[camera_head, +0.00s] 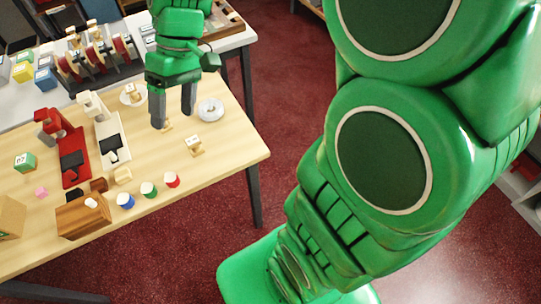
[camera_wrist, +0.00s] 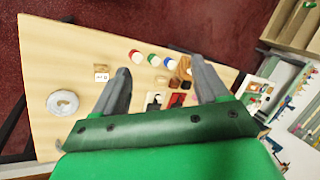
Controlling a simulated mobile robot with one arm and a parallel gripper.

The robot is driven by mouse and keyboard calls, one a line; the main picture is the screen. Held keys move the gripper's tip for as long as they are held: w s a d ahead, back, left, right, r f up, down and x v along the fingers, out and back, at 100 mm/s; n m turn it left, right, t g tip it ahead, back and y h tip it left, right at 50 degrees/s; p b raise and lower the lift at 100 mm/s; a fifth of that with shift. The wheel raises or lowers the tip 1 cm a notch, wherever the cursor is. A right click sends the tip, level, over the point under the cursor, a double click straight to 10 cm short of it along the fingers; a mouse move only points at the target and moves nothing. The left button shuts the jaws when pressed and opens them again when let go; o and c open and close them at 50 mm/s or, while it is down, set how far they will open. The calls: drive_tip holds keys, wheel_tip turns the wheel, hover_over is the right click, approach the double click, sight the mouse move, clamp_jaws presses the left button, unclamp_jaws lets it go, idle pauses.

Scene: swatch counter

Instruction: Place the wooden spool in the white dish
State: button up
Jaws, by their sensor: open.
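A white round dish (camera_head: 210,116) lies on the wooden table, right of my gripper (camera_head: 173,120); it also shows at the left of the wrist view (camera_wrist: 52,103). Another wooden bit (camera_head: 168,126) is partly hidden by my fingers. I cannot tell which is the spool. My gripper, also in the wrist view (camera_wrist: 160,70), is open and empty, fingers pointing down above the table.
Red (camera_head: 70,140) and white (camera_head: 110,130) devices stand to the left. Blue, green (camera_head: 149,190) and red-sided pots and a wooden block (camera_head: 82,218) line the front. The table's right end is mostly clear.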

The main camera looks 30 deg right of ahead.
drive_tip(key=s+d+f+m+h, duration=0.1)
drive_tip(key=s+d+m+h, duration=0.1)
drive_tip(key=s+d, duration=0.3)
drive_tip(key=s+d+f+m+t+h, duration=0.1)
drive_tip(key=s+d+m, duration=0.3)
drive_tip(key=s, duration=0.8)
drive_tip(key=shift+s+d+f+h, duration=0.2)
drive_tip(key=shift+d+f+h, duration=0.4)
drive_tip(key=shift+d, duration=0.65)
